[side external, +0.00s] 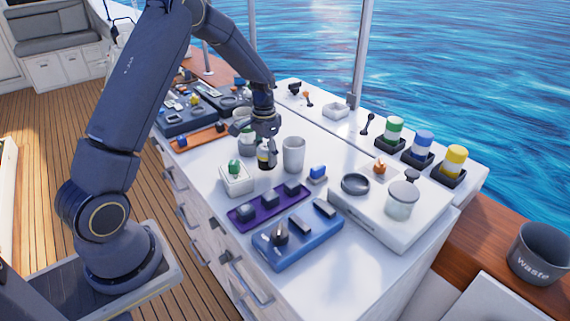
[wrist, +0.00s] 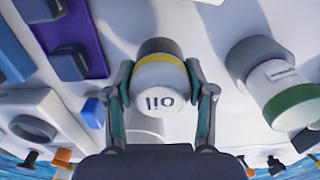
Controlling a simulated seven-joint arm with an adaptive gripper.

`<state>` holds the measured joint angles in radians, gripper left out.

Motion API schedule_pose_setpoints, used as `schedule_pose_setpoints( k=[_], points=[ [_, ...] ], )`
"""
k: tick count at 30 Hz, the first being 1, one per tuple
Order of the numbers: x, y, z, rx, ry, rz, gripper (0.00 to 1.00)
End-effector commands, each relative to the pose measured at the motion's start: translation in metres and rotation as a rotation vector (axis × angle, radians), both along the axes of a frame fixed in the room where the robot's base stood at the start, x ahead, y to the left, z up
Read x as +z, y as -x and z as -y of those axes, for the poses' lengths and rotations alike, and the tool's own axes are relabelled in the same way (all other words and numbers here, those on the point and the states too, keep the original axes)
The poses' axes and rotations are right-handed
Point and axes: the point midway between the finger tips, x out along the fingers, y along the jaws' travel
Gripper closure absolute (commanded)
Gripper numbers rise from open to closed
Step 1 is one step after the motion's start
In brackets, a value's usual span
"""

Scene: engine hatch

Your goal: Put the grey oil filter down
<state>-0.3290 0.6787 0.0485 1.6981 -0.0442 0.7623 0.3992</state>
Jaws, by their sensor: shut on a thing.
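My gripper (side external: 265,133) is shut on the oil filter (side external: 264,154), above the white counter, left of a pale grey cup. In the wrist view my gripper's two fingers (wrist: 160,70) press on its sides. There the filter (wrist: 162,92) has a white face lettered "oil", a yellow band and a grey far end. It looks upright in the side view. I cannot tell whether its base touches the counter.
The pale grey cup (side external: 293,155) stands close on the right. A white holder with a green-topped item (side external: 236,178), a purple tray (side external: 250,213) and a blue tray (side external: 300,247) lie in front. A green-banded cylinder (wrist: 278,88) stands beside the filter in the wrist view.

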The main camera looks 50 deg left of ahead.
Motion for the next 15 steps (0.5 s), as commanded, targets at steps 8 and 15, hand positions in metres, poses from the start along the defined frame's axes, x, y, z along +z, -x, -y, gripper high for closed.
schedule_pose_setpoints(
  k=[8, 15],
  points=[
    [-0.024, 0.001, 0.0, 0.0, 0.001, -0.002, 0.9],
    [-0.027, 0.002, 0.001, 0.0, 0.001, -0.003, 0.9]
  ],
)
